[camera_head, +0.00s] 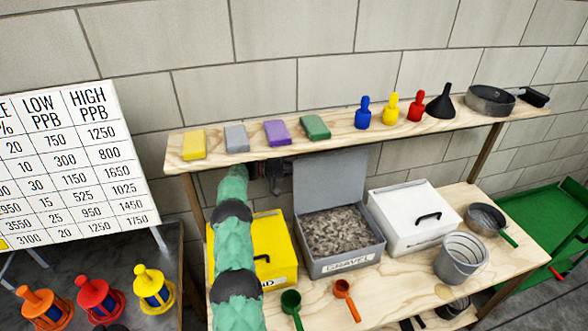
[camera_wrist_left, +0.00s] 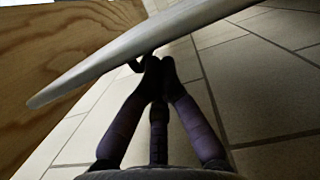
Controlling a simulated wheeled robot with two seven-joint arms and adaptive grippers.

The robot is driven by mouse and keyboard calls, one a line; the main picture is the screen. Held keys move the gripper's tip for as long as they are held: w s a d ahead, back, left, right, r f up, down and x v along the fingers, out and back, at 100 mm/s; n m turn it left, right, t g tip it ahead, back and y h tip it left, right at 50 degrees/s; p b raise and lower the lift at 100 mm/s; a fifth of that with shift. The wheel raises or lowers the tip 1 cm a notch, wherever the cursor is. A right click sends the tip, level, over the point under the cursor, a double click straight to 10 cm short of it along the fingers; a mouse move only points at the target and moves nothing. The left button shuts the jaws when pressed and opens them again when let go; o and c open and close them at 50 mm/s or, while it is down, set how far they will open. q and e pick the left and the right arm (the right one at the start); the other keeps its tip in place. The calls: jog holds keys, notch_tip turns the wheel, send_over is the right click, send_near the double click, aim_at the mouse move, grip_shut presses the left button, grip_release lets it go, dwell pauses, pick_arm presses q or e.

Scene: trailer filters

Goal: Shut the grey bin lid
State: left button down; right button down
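The grey bin (camera_head: 345,264) marked GRAVEL stands on the wooden bench with grey-brown gravel inside. Its grey lid (camera_head: 330,178) is open and stands upright at the back of the bin. My left arm reaches over the bench, and its dark gripper (camera_head: 270,172) is left of the lid, partly hidden by the arm. In the left wrist view the fingers of my left gripper (camera_wrist_left: 158,72) come together at the tips, close to the edge of a pale slab (camera_wrist_left: 130,52), which looks like the lid. A small dark hook-like part shows beside the tips; contact is unclear. My right gripper is not in view.
A yellow bin (camera_head: 272,245) is partly behind my left arm. A closed white bin (camera_head: 415,212) stands right of the grey bin. An upper shelf (camera_head: 350,131) holds blocks, bottles and a funnel. A grey bucket (camera_head: 462,258) and scoops stand at the front.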

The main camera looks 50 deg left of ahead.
aim_at(314, 168)
pick_arm(q)
jog(key=shift+x, duration=2)
jog(key=shift+s+d, duration=0.1)
